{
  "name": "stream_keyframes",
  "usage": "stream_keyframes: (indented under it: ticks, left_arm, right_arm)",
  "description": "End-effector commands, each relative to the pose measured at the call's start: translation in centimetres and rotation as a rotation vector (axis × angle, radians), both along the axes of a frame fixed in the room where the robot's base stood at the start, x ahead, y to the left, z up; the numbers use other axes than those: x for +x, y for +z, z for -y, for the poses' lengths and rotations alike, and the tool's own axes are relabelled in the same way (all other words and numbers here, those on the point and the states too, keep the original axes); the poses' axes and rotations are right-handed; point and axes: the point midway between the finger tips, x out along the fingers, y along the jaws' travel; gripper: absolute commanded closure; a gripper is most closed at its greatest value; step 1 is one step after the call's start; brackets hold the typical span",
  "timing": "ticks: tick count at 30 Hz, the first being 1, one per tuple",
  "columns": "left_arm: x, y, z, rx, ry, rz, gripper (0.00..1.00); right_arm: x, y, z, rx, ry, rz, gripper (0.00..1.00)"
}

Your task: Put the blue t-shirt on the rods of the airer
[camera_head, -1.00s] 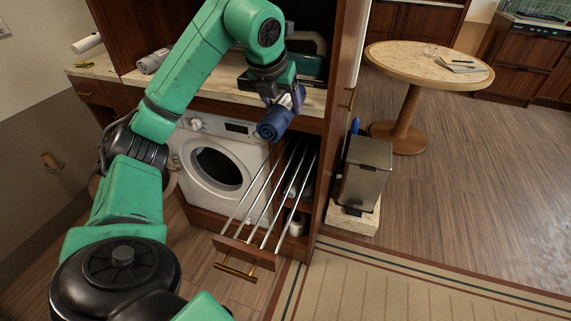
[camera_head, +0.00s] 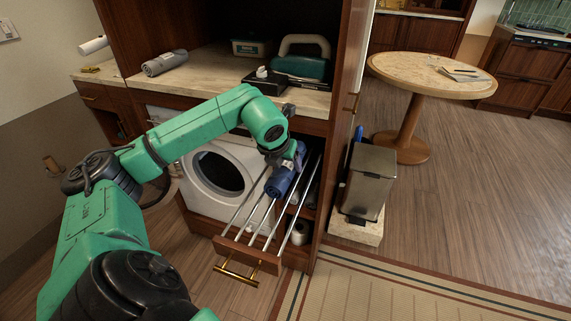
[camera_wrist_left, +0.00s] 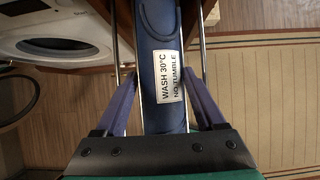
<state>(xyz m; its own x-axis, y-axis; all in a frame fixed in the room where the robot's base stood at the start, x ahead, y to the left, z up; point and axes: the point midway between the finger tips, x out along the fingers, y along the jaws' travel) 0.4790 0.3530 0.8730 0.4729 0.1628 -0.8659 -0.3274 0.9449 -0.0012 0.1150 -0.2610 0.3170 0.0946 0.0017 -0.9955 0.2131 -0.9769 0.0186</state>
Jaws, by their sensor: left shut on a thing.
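The blue t-shirt (camera_head: 280,181) is a rolled blue bundle at the rods of the pull-out airer (camera_head: 236,248). In the left wrist view the t-shirt (camera_wrist_left: 161,60) carries a white label reading "WASH 30°C NO TUMBLE". My left gripper (camera_head: 287,166) is shut on the t-shirt; its two fingers (camera_wrist_left: 160,90) flank the roll in the left wrist view. The airer's metal rods run under and beside the roll. I cannot tell whether the roll touches them. My right gripper is not in view.
A white washing machine (camera_head: 217,172) stands left of the airer. A metal bin (camera_head: 368,180) stands right, beyond the cabinet side panel. A grey roll (camera_head: 165,63), a black box and a green-grey case (camera_head: 302,66) are on the counter above. The front rods are bare.

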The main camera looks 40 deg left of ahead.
Motion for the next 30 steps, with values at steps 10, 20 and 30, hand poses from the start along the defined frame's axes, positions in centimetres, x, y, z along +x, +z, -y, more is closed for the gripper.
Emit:
stream_keyframes:
  ticks: [10, 20, 30]
  left_arm:
    - [0.0, 0.0, 0.0, -0.001, 0.000, -0.002, 0.00]
    - [-2.8, 5.2, 0.9, 0.004, -0.001, 0.003, 0.00]
    - [-5.7, 10.4, 2.0, 0.001, 0.000, -0.002, 0.00]
  right_arm:
    - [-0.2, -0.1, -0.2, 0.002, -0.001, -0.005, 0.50]
    - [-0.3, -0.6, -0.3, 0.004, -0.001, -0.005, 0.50]
    - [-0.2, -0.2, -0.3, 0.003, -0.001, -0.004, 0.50]
